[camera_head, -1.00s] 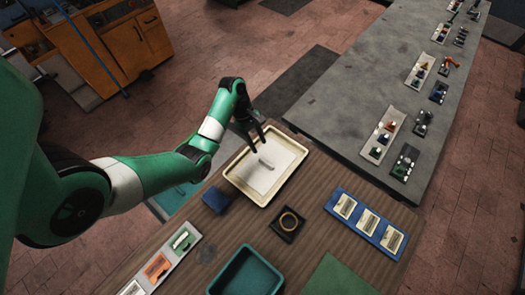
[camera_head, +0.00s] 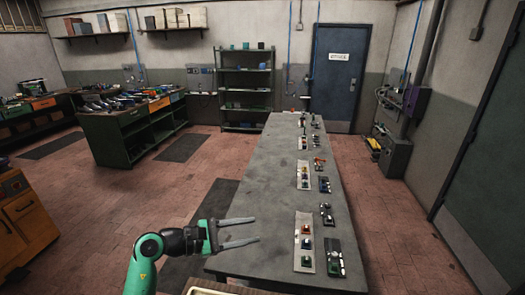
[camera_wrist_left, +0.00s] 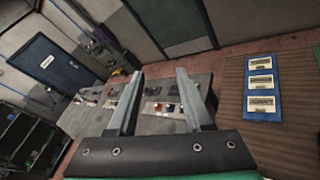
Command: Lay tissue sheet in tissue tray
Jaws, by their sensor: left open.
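My left gripper (camera_head: 257,231) is raised in front of the near end of the long grey table in the head view, its two fingers spread apart and empty. The same open fingers (camera_wrist_left: 156,75) show in the left wrist view with nothing between them. Only the rim of the tissue tray (camera_head: 205,290) shows, at the bottom edge of the head view. Its inside and any tissue sheet are out of view now. My right gripper is not in view.
The long grey table (camera_head: 265,200) holds several small trays of parts along its right side. A blue rack with labelled cards (camera_wrist_left: 261,85) lies on the wooden table in the left wrist view. A green workbench (camera_head: 130,130) and a shelf (camera_head: 245,90) stand farther back.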

